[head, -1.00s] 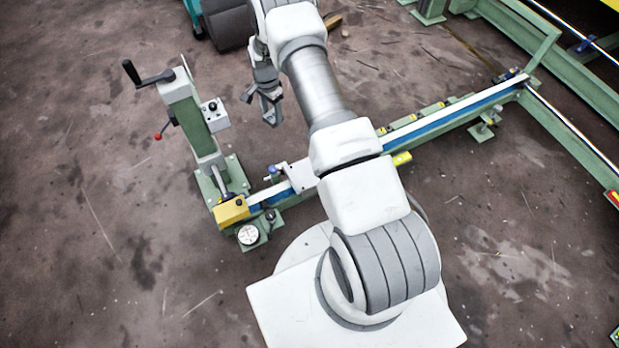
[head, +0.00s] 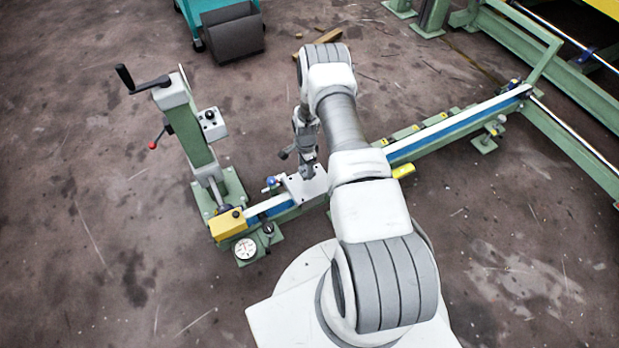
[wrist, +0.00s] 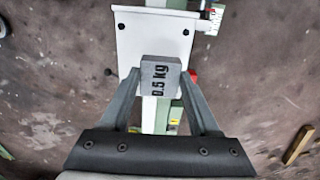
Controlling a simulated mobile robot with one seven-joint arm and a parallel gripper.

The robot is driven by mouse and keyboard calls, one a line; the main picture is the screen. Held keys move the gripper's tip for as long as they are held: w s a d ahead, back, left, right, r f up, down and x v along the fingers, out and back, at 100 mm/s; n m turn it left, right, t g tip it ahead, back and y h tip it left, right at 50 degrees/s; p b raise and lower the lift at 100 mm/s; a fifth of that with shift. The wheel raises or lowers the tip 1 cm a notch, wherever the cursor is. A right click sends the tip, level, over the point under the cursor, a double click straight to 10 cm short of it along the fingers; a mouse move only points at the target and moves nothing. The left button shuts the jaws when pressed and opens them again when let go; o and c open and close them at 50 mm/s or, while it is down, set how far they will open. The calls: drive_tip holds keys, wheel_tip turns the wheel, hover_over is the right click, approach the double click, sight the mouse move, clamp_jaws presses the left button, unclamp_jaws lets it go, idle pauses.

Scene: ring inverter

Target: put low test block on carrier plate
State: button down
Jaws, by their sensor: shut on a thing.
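The block is hard to make out there. I cannot tell whether it touches the plate.
The rail (head: 455,128) runs to the upper right. A green post with a crank (head: 188,130) stands left of the plate. A yellow end block (head: 228,224) and a round dial (head: 245,249) are at the rail's near end. A teal cart (head: 197,20) is at the back.

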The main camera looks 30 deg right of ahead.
sight(309, 183)
drive_tip(key=shift+s+d+f, duration=0.4)
drive_tip(key=shift+s, duration=0.15)
drive_tip(key=shift+f+b, duration=0.85)
drive_tip(key=shift+f, duration=1.15)
drive_tip(key=shift+f, duration=0.2)
drive_tip(key=shift+c, duration=0.6)
unclamp_jaws()
drive_tip(key=shift+r, duration=0.1)
